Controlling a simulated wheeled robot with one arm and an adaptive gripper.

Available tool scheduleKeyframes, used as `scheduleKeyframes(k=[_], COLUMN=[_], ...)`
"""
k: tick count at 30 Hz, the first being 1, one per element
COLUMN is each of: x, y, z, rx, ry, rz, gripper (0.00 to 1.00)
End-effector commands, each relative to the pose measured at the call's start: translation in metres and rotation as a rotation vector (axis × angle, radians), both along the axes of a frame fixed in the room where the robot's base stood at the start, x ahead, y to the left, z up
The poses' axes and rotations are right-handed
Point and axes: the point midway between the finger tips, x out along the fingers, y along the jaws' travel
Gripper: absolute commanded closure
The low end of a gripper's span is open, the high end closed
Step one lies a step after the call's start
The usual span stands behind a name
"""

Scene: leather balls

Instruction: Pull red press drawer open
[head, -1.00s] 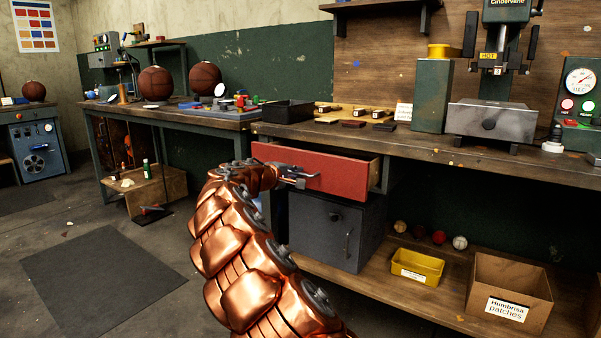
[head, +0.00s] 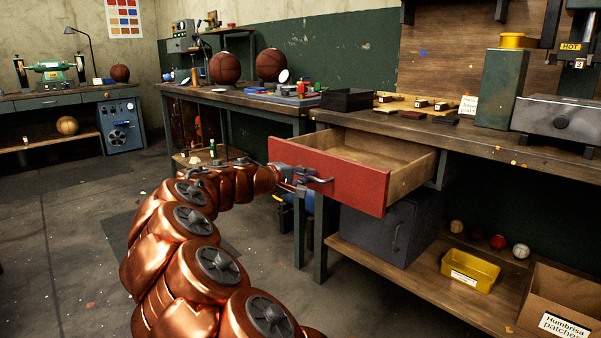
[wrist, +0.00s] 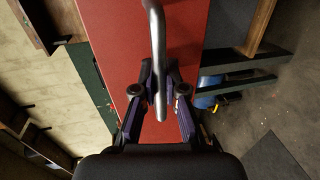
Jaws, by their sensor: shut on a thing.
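The red press drawer (head: 335,179) stands well out from under the bench in the head view, with its bare wooden inside showing and looking empty. Its red front also fills the middle of the wrist view (wrist: 212,30). A grey metal bar handle (head: 318,179) is fixed on that front. My gripper (head: 300,180) is at the handle; in the wrist view its two fingers (wrist: 160,92) are closed on either side of the handle bar (wrist: 157,50).
The workbench (head: 480,142) runs above the drawer and holds a black tray (head: 348,100) and a green post (head: 503,88). Below are a dark grey cabinet (head: 375,230), a yellow bin (head: 470,271) and a cardboard box (head: 560,305). Open floor lies to the left.

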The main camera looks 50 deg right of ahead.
Motion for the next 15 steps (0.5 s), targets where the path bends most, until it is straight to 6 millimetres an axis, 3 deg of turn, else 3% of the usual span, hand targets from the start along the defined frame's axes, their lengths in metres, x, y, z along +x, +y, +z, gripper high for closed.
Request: scheduleKeyframes(k=[14, 15], x=[-0.0015, -0.0014], y=[0.0025, 0.0026], z=[0.0007, 0.0006], rx=[-0.001, -0.001], ry=[-0.001, -0.001], rz=[-0.003, -0.003], gripper=[1.00, 0.88])
